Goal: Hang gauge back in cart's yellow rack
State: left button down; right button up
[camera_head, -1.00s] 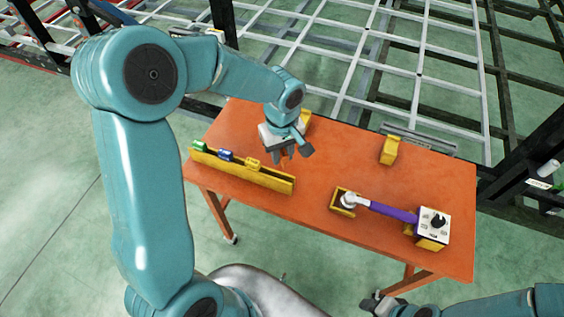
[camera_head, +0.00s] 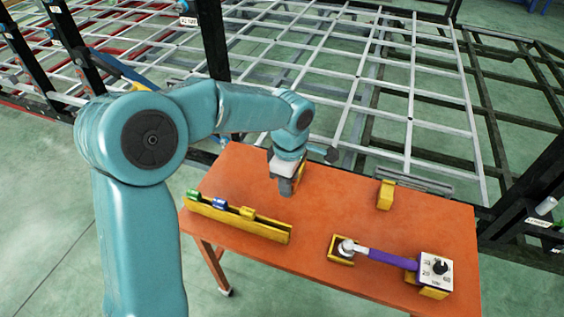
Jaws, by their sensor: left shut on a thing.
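My left gripper (camera_head: 287,186) points down over the back left of the orange cart top (camera_head: 335,205). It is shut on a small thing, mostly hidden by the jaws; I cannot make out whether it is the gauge. A bit of yellow (camera_head: 299,176) shows right beside the jaws; I cannot tell whether it is held or stands behind. A long yellow rack (camera_head: 255,228) lies along the cart's front left, with a green piece (camera_head: 193,194), a blue piece (camera_head: 220,204) and a yellow piece (camera_head: 247,212) in it. The gripper is behind the rack's right end. My right gripper is out of view.
A yellow block (camera_head: 385,195) stands at the back. The pale chassis frame (camera_head: 365,90) lies behind. The cart's middle is clear.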

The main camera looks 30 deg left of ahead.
pick_arm(q)
jog(key=shift+n, duration=0.3)
jog(key=shift+s+a+f+b, duration=0.15)
jog(key=shift+s+f+b, duration=0.4)
jog(key=shift+f, duration=1.7)
jog(key=shift+s+a+f+b, duration=0.15)
jog(key=shift+s+f+b, duration=0.35)
jog(key=shift+f, duration=1.75)
jog(key=shift+s+a+f+b, duration=0.15)
jog(key=shift+s+f+b, duration=0.35)
jog(key=shift+f, duration=1.75)
jog(key=shift+f+b, duration=0.25)
jog(key=shift+b, duration=0.05)
